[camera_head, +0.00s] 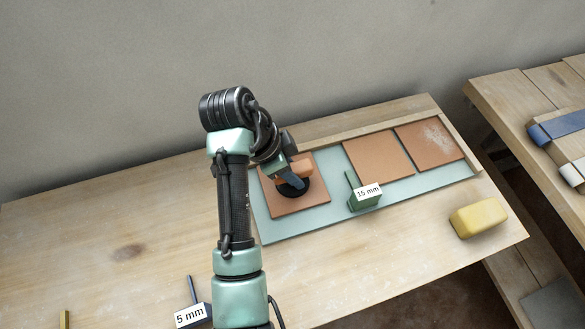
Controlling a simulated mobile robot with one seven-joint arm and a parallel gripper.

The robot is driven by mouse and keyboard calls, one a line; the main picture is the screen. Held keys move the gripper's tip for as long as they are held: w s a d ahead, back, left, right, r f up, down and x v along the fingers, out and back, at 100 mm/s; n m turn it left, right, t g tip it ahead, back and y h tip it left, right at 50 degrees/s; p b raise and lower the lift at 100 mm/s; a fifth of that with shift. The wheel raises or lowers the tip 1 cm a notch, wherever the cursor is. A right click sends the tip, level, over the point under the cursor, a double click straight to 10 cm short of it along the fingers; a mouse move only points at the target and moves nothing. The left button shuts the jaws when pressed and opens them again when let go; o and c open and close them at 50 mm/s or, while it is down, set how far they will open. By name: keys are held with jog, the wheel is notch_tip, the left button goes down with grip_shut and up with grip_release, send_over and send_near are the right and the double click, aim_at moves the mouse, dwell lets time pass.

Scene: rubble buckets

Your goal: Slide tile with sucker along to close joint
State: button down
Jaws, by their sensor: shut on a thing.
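A terracotta tile (312,201) lies at the left of the pale green board (330,219), with a black sucker (292,190) on top of it. A second tile (378,158) and a speckled third tile (430,142) lie to the right along the back wooden strip. A narrow gap shows between those two, and a wider one between the left tile and the second tile.
A green block labelled 15 mm (365,195) stands on the board in front of the wide gap. A yellow sponge (478,218) lies at the bench's right. A block labelled 5 mm (192,315) is at the front left. The bench's left side is mostly clear.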

jog(key=shift+w+d+p, duration=0.15)
jog(key=shift+w+d, duration=0.1)
jog(key=shift+d, duration=0.55)
jog(key=shift+w+d+p, duration=0.2)
jog(key=shift+w+d, duration=0.05)
jog(key=shift+d, duration=0.55)
jog(key=shift+w+d+p, duration=0.15)
jog(key=shift+w+d, duration=0.1)
jog(key=shift+d, duration=0.55)
jog(key=shift+w+d, duration=0.1)
jog(key=shift+d, duration=0.15)
jog(key=shift+w+d, duration=0.1)
jog(key=shift+d, duration=0.2)
jog(key=shift+d+r+p, duration=0.1)
jog(key=shift+d+p, duration=0.05)
jog(key=shift+p, duration=0.3)
jog(key=shift+c, duration=2.1)
grip_release()
jog(key=shift+w+d, duration=0.1)
